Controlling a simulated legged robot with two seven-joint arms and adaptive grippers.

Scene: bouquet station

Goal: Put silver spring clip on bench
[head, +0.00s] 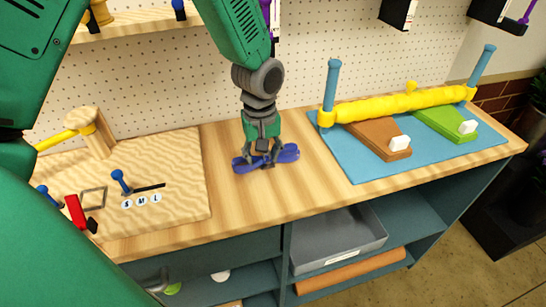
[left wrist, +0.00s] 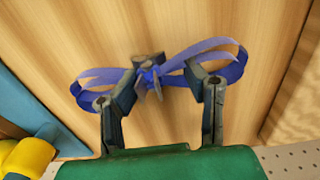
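My left gripper (head: 264,155) points down at the middle of the bench, low over a blue ribbon bow (head: 289,153). In the left wrist view the gripper's two fingers (left wrist: 166,88) stand well apart, one over each side of the bow (left wrist: 220,62). A small grey piece, which looks like the silver spring clip (left wrist: 148,59), sits at the bow's knot, between the fingers with a gap on each side. The fingers partly hide the bow. I cannot tell whether the clip grips the ribbon. My right gripper is not in view.
The wooden bench (head: 330,195) is bare around the bow. A blue mat (head: 360,168) with a yellow roll (head: 400,105) and two wedges lies at right. A pale wooden board (head: 180,190) with tools is at left. A pegboard (head: 330,40) stands behind.

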